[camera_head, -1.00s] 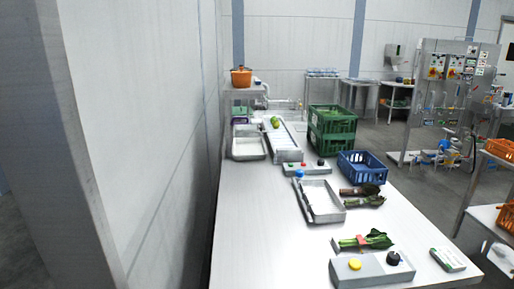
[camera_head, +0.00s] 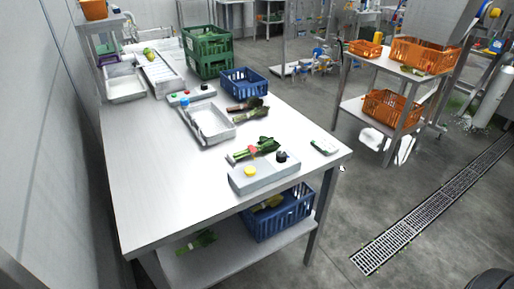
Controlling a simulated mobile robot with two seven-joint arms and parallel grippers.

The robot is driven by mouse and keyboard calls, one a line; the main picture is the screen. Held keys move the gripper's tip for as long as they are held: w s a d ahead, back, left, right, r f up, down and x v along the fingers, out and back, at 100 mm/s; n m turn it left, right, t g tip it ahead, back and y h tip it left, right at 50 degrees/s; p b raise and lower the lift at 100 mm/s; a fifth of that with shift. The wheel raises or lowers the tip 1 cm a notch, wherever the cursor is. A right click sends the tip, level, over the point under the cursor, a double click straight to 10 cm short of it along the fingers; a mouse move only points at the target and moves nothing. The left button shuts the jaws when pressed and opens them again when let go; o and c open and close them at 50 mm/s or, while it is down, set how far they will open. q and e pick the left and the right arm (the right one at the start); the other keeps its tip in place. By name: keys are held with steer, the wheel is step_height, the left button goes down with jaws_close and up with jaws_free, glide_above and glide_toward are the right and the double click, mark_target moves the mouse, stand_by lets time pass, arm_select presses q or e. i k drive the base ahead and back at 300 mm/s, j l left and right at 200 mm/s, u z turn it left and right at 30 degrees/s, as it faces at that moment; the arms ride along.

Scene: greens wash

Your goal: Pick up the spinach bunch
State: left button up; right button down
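A green leafy bunch with a red band (camera_head: 254,150), which looks like the spinach bunch, lies on the steel table (camera_head: 150,190) just behind a grey control box (camera_head: 264,175). Darker, brownish leafy bunches (camera_head: 248,106) lie farther back, beside a shallow metal tray (camera_head: 210,123). Another green bunch (camera_head: 197,241) lies on the table's lower shelf. From this distance I cannot tell for certain which bunch is spinach. Neither of my grippers is in view.
Blue crates stand on the table (camera_head: 243,83) and lower shelf (camera_head: 280,217); green crates (camera_head: 207,52) are stacked at the back. A rack with orange crates (camera_head: 390,106) stands right. The table's left front is bare. Open floor with a drain grate (camera_head: 435,205) lies right.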

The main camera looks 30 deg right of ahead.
mark_target(268, 146)
steer(key=u, duration=0.6)
steer(key=l+u, duration=0.45)
steer(key=k+l+u, duration=0.15)
steer(key=l+u, duration=0.15)
steer(key=u, duration=0.2)
steer(key=k+l+u, duration=0.2)
steer(key=l, duration=0.2)
steer(key=k+l+u, duration=0.25)
steer(key=l, duration=0.15)
steer(key=k+l, duration=0.25)
steer(key=l, duration=0.15)
steer(key=k+l+u, duration=0.15)
steer(key=l, duration=0.25)
steer(key=k, duration=0.1)
